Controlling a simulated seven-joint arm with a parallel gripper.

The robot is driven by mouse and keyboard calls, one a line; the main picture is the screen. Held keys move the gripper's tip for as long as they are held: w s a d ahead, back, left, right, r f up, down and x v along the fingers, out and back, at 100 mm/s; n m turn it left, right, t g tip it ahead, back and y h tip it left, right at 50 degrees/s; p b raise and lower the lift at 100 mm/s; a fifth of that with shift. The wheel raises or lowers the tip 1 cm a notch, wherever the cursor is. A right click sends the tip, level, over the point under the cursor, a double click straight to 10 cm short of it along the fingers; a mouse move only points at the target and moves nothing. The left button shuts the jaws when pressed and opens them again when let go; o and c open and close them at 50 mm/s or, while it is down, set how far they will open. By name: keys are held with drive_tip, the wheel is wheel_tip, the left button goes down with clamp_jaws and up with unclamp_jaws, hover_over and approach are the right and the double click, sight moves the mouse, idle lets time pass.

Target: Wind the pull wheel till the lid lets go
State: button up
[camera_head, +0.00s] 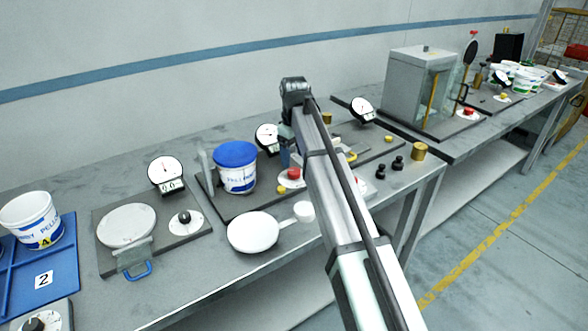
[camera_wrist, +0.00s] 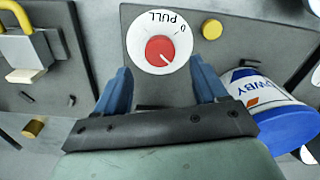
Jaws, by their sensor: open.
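The pull wheel is a red knob on a white dial (camera_head: 291,178), set in a dark base plate in the head view. In the wrist view the pull wheel (camera_wrist: 159,48) shows a dial marked PULL and 0. The white tub (camera_head: 238,180) with its blue lid (camera_head: 235,154) stands upright on the same plate, left of the wheel. In the wrist view the tub (camera_wrist: 262,88) and lid (camera_wrist: 288,130) lie at the right; the lid is on the tub. My gripper (camera_wrist: 159,68) is open and empty, its blue fingers pointing toward the wheel, one to each side; contact cannot be told.
A yellow button (camera_wrist: 212,29) sits beside the wheel. A gauge (camera_head: 267,137) stands behind the tub. Black weights (camera_head: 381,172) and a brass cylinder (camera_head: 419,151) stand right of my arm.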

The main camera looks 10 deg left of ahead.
sight(294, 170)
drive_tip(key=shift+f, duration=2.9)
drive_tip(key=c, duration=1.1)
drive_tip(key=shift+o, duration=0.2)
